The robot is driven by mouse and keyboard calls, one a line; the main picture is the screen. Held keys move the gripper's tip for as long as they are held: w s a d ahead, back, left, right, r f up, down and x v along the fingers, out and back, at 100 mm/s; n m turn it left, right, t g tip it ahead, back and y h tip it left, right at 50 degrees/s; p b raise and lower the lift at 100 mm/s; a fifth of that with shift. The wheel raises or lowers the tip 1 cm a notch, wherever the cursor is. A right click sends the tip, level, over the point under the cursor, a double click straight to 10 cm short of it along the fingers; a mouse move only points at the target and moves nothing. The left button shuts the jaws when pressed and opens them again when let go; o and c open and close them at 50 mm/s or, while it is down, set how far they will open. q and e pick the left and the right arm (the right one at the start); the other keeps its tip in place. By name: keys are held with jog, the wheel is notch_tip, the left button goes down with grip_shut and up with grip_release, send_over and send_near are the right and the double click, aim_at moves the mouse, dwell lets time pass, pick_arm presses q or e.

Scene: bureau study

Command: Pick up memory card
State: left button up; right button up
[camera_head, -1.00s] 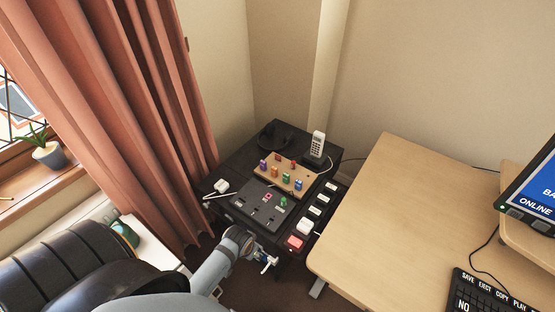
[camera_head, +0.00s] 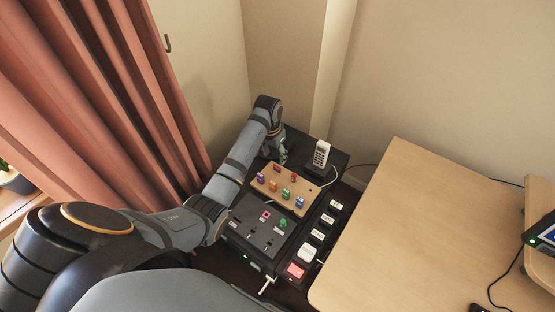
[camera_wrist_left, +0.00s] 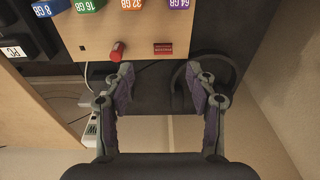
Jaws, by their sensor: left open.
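A wooden board (camera_head: 310,191) on the black side cabinet holds small coloured labelled blocks: purple (camera_head: 260,181), orange (camera_head: 273,187), green (camera_head: 286,193) and blue (camera_head: 299,202). In the left wrist view they read upside down as 64 GB (camera_wrist_left: 180,3), 32 GB (camera_wrist_left: 131,4), 16 GB (camera_wrist_left: 88,5) and 8 GB (camera_wrist_left: 50,7). A flat red labelled piece (camera_wrist_left: 163,48) and a red knob (camera_wrist_left: 117,51) stand at the board's far edge. I cannot tell which is the memory card. My left gripper (camera_wrist_left: 160,80) is open and empty, just beyond the red pieces. My right gripper is out of view.
A white cordless phone (camera_head: 321,153) stands at the cabinet's back right, its cable by the board. A dark grey panel (camera_head: 248,226) with slots lies in front of the board. A pale desk (camera_head: 400,220) is to the right, a red curtain (camera_head: 130,90) to the left.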

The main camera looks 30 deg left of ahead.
aim_at(277, 167)
pick_arm(q)
jog(key=f, duration=0.1)
jog(key=w+f, duration=0.1)
jog(key=f, duration=0.1)
jog(key=shift+f, duration=0.15)
jog(key=shift+w+f, duration=0.2)
jog(key=shift+f, duration=0.4)
jog(key=f, duration=0.2)
jog(key=w+f, duration=0.1)
jog(key=f, duration=0.1)
jog(key=shift+a, duration=0.15)
jog(key=shift+f, duration=0.2)
jog(key=c, duration=0.8)
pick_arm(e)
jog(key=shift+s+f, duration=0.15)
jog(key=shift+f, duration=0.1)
